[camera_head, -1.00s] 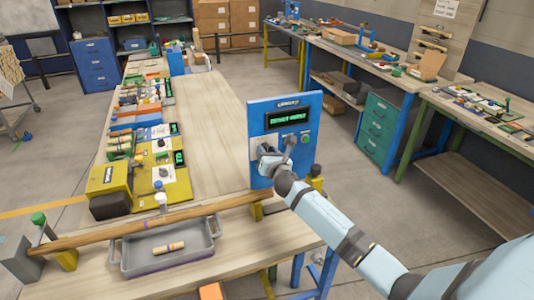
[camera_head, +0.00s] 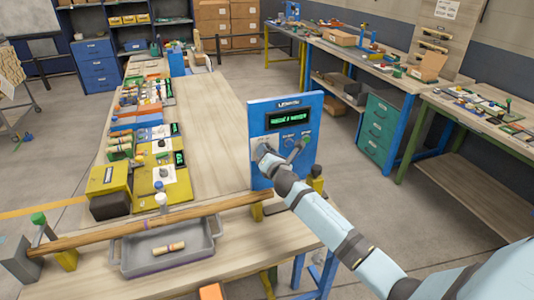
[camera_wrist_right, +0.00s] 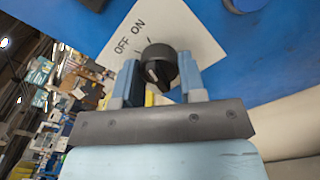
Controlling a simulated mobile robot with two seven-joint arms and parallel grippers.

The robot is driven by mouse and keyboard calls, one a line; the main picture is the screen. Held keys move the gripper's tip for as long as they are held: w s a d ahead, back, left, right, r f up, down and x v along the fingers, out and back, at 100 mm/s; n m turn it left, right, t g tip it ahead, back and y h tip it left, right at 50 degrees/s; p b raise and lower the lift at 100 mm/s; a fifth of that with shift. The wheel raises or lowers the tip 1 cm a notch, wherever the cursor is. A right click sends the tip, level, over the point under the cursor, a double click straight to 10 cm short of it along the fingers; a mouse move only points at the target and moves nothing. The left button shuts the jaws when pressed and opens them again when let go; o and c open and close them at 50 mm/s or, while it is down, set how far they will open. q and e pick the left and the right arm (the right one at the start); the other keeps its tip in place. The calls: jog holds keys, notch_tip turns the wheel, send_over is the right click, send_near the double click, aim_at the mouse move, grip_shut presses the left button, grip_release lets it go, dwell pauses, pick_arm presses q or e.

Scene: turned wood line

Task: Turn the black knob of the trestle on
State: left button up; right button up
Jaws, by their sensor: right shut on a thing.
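The blue trestle panel (camera_head: 284,105) stands upright at the right edge of the wooden bench, with a lit green-text display (camera_head: 289,118). The black knob (camera_wrist_right: 159,66) shows in the right wrist view on a white plate (camera_wrist_right: 185,35) marked OFF and ON. A pale mark on the knob's face points down and left in that view; I cannot tell for sure which setting it stands at. My right gripper (camera_wrist_right: 157,82) is shut on the knob, one finger on each side. In the head view my right arm hides the knob. My left gripper is not in view.
A long wooden spindle (camera_head: 150,228) lies across the front of the bench, above a grey tray (camera_head: 168,256) holding a small turned piece (camera_head: 169,247). A yellow device (camera_head: 108,180) and several parts line the left side. The bench middle (camera_head: 210,130) is clear.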

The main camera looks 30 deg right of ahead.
jog(key=o, duration=0.9)
jog(key=b+v, duration=0.1)
jog(key=v, duration=1.3)
jog(key=shift+d, duration=0.1)
jog(key=shift+w, duration=0.1)
